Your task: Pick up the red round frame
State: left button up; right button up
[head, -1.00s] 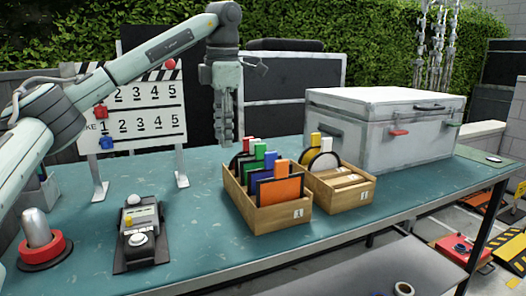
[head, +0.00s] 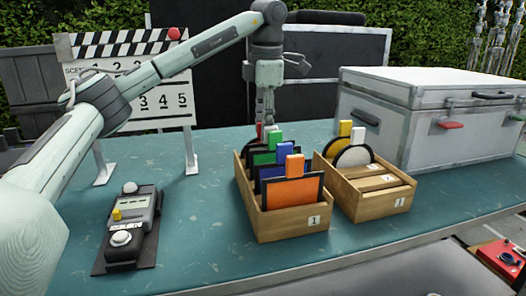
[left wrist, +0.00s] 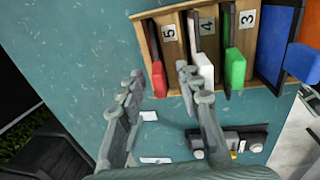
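The red round frame (left wrist: 158,79) shows in the left wrist view as a red tab on a dark, edge-on disc in the end slot, by label 5, of a wooden box (head: 292,224). In the head view it is mostly hidden behind the other frames and my gripper. My left gripper (head: 266,119) hangs over the far end of that box. In the left wrist view the fingers of this gripper (left wrist: 160,73) are apart and empty, with the red tab showing between them in the picture. My right gripper is not in view.
White (left wrist: 203,68), green (left wrist: 235,68), blue (head: 275,154) and orange (head: 293,189) frames stand in the same box, white closest to the red one. A second wooden box (head: 371,205), a metal case (head: 435,125), a clapperboard (head: 160,103) and a control box (head: 130,225) stand around it.

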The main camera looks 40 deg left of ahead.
aim_at(257, 140)
pick_arm(q)
jog(key=shift+w+a+f, duration=0.15)
jog(key=shift+f, duration=1.1)
grip_shut()
